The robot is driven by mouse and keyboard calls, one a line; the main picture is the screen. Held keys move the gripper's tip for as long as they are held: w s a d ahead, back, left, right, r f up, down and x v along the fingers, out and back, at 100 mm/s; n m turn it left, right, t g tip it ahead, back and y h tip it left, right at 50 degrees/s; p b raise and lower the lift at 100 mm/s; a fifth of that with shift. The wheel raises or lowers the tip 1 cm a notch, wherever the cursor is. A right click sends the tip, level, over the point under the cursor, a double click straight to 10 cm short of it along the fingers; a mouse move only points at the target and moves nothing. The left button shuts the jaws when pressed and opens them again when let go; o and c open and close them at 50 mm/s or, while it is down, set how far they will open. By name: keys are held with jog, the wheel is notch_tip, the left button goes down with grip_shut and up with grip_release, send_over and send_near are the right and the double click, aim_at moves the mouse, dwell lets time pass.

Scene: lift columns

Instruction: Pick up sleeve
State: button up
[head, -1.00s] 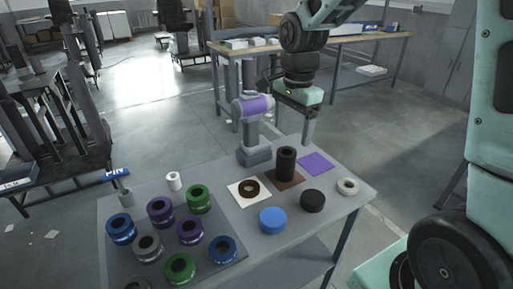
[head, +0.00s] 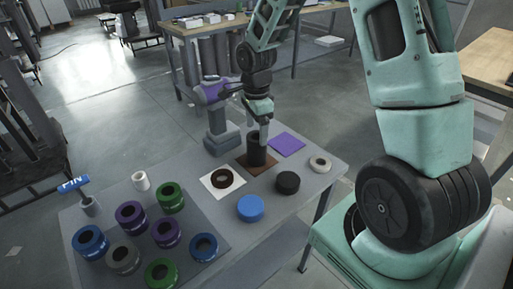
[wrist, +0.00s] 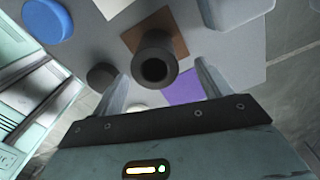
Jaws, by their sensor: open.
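The tall dark hollow cylinder, which looks like the sleeve (head: 256,151), stands upright on a brown square (head: 243,161) on the grey table. In the wrist view the sleeve (wrist: 155,62) shows its round open top, between my two fingers and a little ahead of them. My gripper (head: 264,132) is open and empty, pointing down just above the sleeve's top in the head view. In the wrist view my gripper's fingers (wrist: 163,78) stand apart on either side of the sleeve. I cannot tell whether a finger touches it.
A dark ring lies on a white square (head: 208,187) to the left. A purple square (head: 287,145) and a grey fixture (head: 219,140) stand close. Several coloured rings fill the left side.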

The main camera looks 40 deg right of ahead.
jog(key=shift+s+a+f+p, duration=0.15)
jog(key=shift+f+p, duration=0.1)
jog(key=shift+f, duration=1.25)
jog(key=shift+s+a+f+p, duration=0.1)
jog(key=shift+s+f+p, duration=0.1)
jog(key=shift+f, duration=1.3)
jog(key=shift+d, duration=0.1)
jog(key=c, duration=1.5)
notch_tip(320, 180, up, 10)
notch_tip(320, 180, up, 6)
jog(key=p, duration=0.4)
send_over(257, 144)
jog(key=w+d, duration=0.2)
jog(key=w, duration=0.1)
jog(key=shift+s, duration=0.2)
